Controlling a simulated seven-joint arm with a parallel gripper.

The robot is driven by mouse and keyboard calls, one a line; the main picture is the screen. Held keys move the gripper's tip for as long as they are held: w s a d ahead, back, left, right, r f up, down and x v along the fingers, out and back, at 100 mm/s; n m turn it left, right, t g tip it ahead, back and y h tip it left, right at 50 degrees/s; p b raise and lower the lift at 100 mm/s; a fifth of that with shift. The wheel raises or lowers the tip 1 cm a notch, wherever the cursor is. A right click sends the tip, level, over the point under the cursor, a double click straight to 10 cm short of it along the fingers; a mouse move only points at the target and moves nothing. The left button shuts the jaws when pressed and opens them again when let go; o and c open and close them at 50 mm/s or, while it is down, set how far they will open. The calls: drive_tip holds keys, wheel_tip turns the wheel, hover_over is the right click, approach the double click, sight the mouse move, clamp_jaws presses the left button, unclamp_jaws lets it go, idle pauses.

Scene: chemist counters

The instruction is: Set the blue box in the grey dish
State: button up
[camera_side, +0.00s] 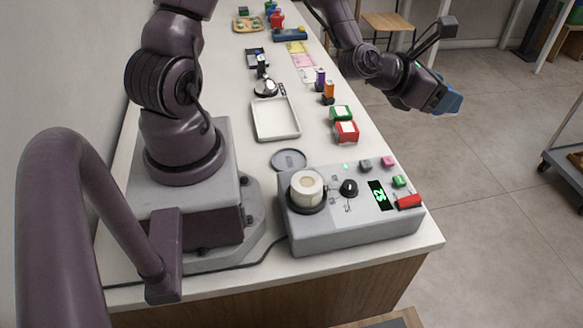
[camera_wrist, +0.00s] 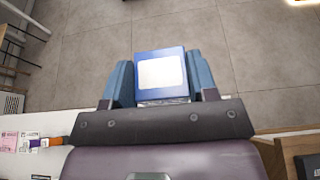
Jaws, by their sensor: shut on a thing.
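The blue box (camera_wrist: 161,58) with a white label shows in the wrist view, held between the two blue fingers of my gripper (camera_wrist: 162,80). In the side view my gripper (camera_side: 449,102) is raised out past the counter's right edge, over the floor. There I cannot clearly separate the box from the blue fingers. The grey dish (camera_side: 289,159) is a shallow round one, lying on the counter in the side view, between the white tray and the grey machine. It looks empty, and my gripper is well away to its upper right.
A white tray (camera_side: 275,119) lies behind the dish. Red (camera_side: 346,131) and green (camera_side: 341,113) boxes stand at its right, with orange (camera_side: 328,91) and purple ones further back. A grey machine (camera_side: 352,212) with a round cream-coloured piece on top stands in front of the dish.

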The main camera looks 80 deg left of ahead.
drive_tip(key=shift+a, duration=0.1)
idle(0.4)
drive_tip(key=shift+a+f, duration=0.15)
drive_tip(key=shift+a, duration=0.05)
drive_tip(key=s+a+f, duration=0.8)
drive_tip(key=s+f, duration=0.2)
drive_tip(key=shift+a+f, duration=0.2)
drive_tip(key=shift+a, duration=0.2)
drive_tip(key=shift+f, duration=4.8)
drive_tip(key=shift+f, duration=0.1)
drive_tip(key=o, duration=0.9)
